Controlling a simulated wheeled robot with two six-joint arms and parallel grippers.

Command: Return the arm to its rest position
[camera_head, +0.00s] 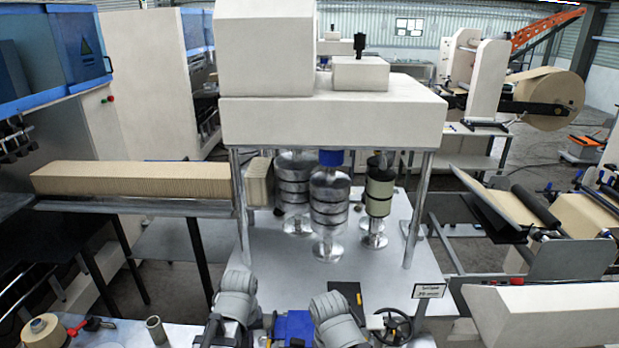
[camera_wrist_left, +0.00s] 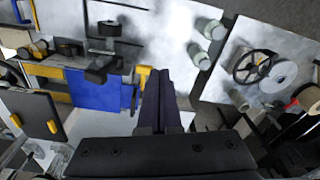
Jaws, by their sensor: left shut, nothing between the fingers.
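My left gripper (camera_wrist_left: 162,90) shows in the left wrist view as two dark fingers pressed together, with nothing between them. It is apart from the objects around it. In the head view, two grey rounded arm parts of mine stand at the bottom edge, left and right of a blue block (camera_head: 294,326); the fingers of neither gripper can be made out there. My right gripper is not seen in the left wrist view.
A white machine (camera_head: 330,118) on metal posts stands ahead, with metal roller stacks (camera_head: 329,215) beneath. A long brown paper stack (camera_head: 135,178) lies left. A spool (camera_head: 44,332) sits bottom left.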

